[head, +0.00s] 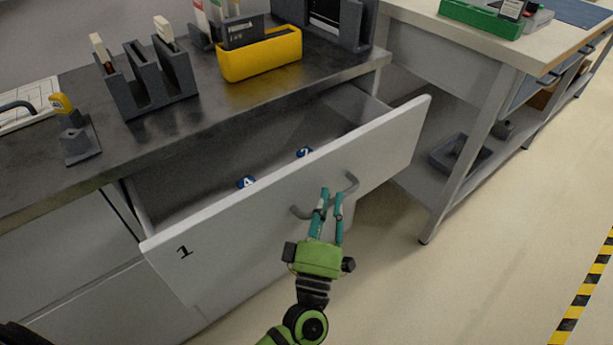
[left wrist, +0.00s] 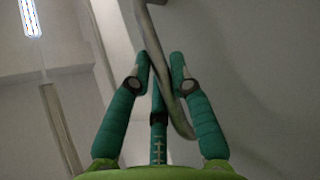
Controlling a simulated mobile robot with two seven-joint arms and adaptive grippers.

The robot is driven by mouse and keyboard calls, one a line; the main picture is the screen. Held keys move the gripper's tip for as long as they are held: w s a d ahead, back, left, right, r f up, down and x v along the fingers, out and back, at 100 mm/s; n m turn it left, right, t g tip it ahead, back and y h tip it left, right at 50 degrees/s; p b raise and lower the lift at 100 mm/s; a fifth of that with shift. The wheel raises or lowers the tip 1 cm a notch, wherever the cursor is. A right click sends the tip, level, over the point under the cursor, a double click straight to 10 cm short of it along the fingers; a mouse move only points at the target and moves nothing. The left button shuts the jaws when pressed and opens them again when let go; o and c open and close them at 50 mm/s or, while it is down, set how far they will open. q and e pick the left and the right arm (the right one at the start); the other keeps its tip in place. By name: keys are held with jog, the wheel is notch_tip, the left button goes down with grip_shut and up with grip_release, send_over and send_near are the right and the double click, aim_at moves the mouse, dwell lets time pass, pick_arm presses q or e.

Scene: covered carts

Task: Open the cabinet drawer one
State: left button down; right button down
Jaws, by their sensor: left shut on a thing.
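The drawer marked 1 (head: 225,235) stands pulled out from under the dark-topped cabinet, so its inside shows in the head view. Two small blue numbered items, one (head: 246,182) at the left and one (head: 304,152) at the right, lie inside it. A grey bar handle (head: 351,184) is on the drawer front. My left gripper (head: 331,193) is at the handle with its teal fingers shut on it. In the left wrist view the handle (left wrist: 176,112) runs between the fingers. My right gripper does not show.
On the cabinet top stand a grey slotted rack (head: 150,80), a yellow bin (head: 260,55) and a small yellow-and-grey item (head: 75,135). A workbench (head: 480,50) with a lower shelf stands at the right. The floor (head: 480,270) in front is clear.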

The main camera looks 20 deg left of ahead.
pick_arm(q)
jog(key=s+d, duration=0.5)
jog(key=d, duration=0.2)
jog(key=shift+s, duration=0.25)
jog(key=c, duration=1.4)
grip_release()
jog(key=shift+s, duration=0.1)
jog(key=v, duration=1.2)
